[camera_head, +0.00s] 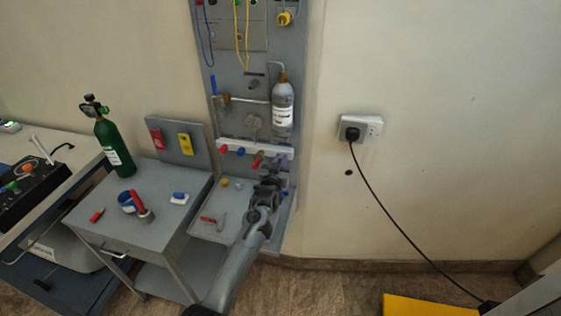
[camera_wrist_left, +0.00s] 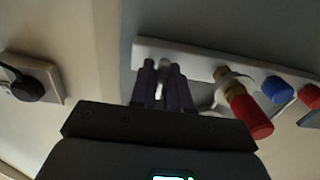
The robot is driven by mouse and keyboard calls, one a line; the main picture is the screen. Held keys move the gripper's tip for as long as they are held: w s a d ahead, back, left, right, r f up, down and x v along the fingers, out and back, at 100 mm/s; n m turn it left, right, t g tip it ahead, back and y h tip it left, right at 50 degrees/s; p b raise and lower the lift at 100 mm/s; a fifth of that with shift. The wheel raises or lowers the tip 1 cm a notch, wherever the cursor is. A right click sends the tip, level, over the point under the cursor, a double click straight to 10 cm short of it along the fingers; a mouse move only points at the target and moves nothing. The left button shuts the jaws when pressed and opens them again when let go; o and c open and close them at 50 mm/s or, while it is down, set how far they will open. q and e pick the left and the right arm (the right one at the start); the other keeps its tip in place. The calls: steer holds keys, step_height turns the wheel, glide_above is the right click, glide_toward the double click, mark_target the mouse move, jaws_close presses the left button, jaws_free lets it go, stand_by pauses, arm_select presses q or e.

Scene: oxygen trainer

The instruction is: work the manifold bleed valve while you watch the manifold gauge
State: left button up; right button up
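The manifold is a white bar (camera_head: 232,145) low on the grey wall panel, with red and blue knobs along it. It crosses the upper part of the left wrist view (camera_wrist_left: 205,57). A round grey fitting (camera_head: 253,121) above the bar looks like the gauge; its face is too small to read. My left gripper (camera_head: 281,163) is at the bar's right end. In the left wrist view its dark fingers (camera_wrist_left: 164,86) stand close on both sides of a small pale fitting (camera_wrist_left: 162,76), apparently the bleed valve, mostly hidden. My right gripper is out of view.
A red-capped brass fitting (camera_wrist_left: 248,112) and a blue knob (camera_wrist_left: 276,90) sit close beside the fingers. A grey bottle (camera_head: 283,106) hangs above. A tray (camera_head: 205,232) with small tools is below. A socket with a black plug (camera_head: 352,133) is to the right.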

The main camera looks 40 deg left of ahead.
arm_select(q)
jaws_close()
steer(key=shift+r+n+p, duration=0.15)
steer(key=shift+n+p, duration=0.3)
steer(key=shift+n, duration=0.55)
steer(key=n, duration=0.2)
steer(key=shift+n, duration=0.4)
steer(key=o, duration=0.5)
jaws_free()
steer(key=shift+o, duration=0.2)
